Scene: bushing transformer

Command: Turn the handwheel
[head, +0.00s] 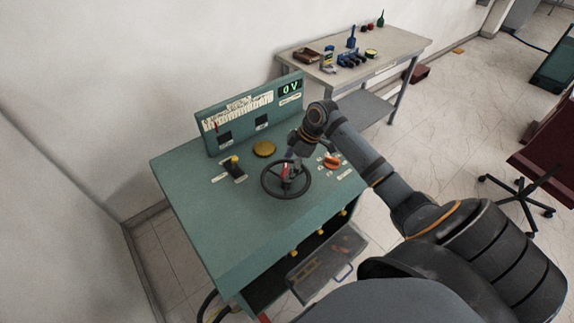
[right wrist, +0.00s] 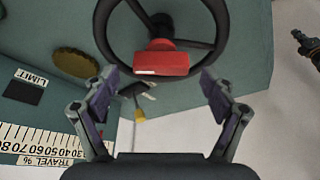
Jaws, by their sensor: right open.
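A black handwheel (head: 286,179) sits on the sloped top of a green control console (head: 215,230). In the right wrist view the handwheel (right wrist: 160,58) shows at the top, with a red block (right wrist: 161,62) at its rim side nearest the gripper. My right gripper (right wrist: 160,90) is open, its two fingers on either side of and short of the red block, with nothing between them. In the head view my right gripper (head: 292,165) is over the wheel, and its fingers are partly hidden by the wrist. My left gripper is not in view.
The console carries a yellow round button (head: 264,148), a black switch (head: 236,168), an orange-red knob (head: 332,161) and a display reading 0 V (head: 290,88). A grey table (head: 400,45) with tools stands behind.

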